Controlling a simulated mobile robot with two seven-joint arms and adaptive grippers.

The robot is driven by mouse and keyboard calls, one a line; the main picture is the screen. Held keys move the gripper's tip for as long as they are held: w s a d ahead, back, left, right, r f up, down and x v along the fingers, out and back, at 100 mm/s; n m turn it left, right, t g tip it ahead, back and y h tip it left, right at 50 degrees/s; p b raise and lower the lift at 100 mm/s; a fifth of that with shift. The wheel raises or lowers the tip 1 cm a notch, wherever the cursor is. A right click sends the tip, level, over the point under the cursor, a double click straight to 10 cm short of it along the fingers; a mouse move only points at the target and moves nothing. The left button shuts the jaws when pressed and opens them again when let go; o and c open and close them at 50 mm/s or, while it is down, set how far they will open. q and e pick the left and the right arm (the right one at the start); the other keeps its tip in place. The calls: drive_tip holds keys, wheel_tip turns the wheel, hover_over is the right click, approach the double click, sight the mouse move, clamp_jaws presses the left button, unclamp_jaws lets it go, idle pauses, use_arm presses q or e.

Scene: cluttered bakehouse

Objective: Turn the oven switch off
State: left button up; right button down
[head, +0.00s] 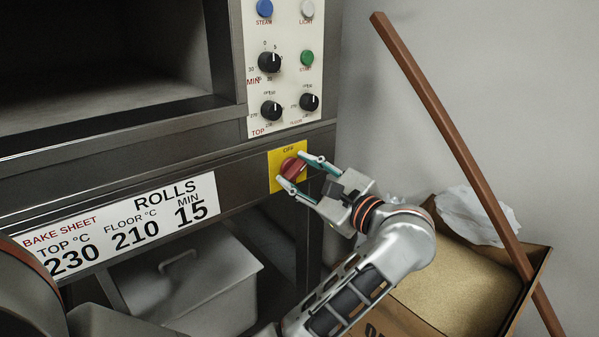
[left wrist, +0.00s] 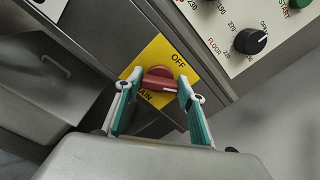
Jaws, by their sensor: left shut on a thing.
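The oven switch is a red knob (head: 291,167) on a yellow plate (head: 275,183) low on the oven front, with OFF printed at the top. It also shows in the left wrist view (left wrist: 157,79), where its white mark points right, apart from the word OFF. My right gripper is not in view.
A white panel (head: 285,85) with black dials and buttons sits above the switch. A baking label (head: 120,225) is at left. A lidded metal bin (head: 205,280) stands below. At right are an open cardboard box (head: 535,262) and a leaning wooden pole (head: 450,130).

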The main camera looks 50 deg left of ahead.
use_arm(q)
drive_tip(key=n, duration=0.5)
drive_tip(key=shift+f+n, duration=0.15)
drive_tip(key=shift+n, duration=0.15)
drive_tip(key=n, duration=0.5)
drive_tip(key=shift+n, duration=0.3)
drive_tip(key=o, duration=1.1)
drive_tip(key=shift+o, duration=0.2)
drive_tip(key=s+d, duration=0.1)
drive_tip(key=d, duration=1.1)
